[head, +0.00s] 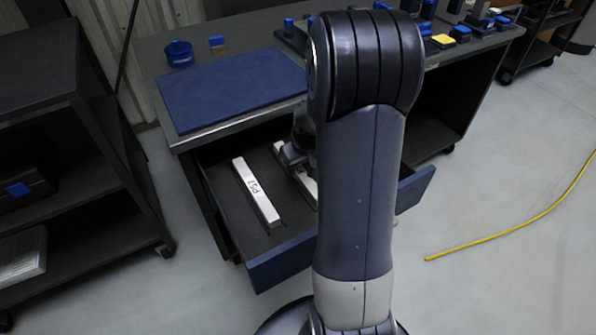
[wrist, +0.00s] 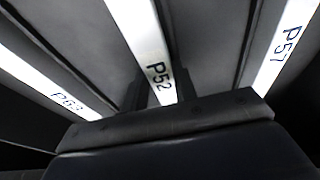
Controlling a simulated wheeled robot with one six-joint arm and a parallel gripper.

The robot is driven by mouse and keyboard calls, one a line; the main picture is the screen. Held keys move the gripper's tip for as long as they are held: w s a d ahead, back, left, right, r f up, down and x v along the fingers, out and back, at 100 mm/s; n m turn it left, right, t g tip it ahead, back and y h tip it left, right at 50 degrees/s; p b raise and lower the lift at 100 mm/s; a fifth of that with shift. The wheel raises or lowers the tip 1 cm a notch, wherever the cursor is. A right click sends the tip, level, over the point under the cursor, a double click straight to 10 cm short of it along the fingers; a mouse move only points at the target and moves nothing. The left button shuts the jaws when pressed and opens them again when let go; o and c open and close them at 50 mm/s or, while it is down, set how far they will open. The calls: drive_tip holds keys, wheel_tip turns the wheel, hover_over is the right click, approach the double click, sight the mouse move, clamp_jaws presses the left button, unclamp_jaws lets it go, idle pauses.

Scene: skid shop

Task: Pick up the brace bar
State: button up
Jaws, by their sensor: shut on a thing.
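A white bar marked P52 (wrist: 150,50) runs up the middle of the wrist view. My gripper (wrist: 156,92) is shut on it, with the dark fingers on either side near its label. In the head view, a short part of a white bar (head: 308,184) shows beside my gripper (head: 291,154); my arm hides the rest. I cannot tell whether the held bar is clear of the drawer floor.
The open drawer (head: 287,262) has a blue front and sits under a workbench with a blue mat (head: 232,88). A blue cup (head: 179,53) and several small blocks stand on the bench. A dark shelf (head: 107,180) is at left. A yellow cable (head: 511,232) lies on the floor.

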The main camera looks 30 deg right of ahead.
drive_tip(key=c, duration=0.4)
drive_tip(key=shift+r, duration=0.1)
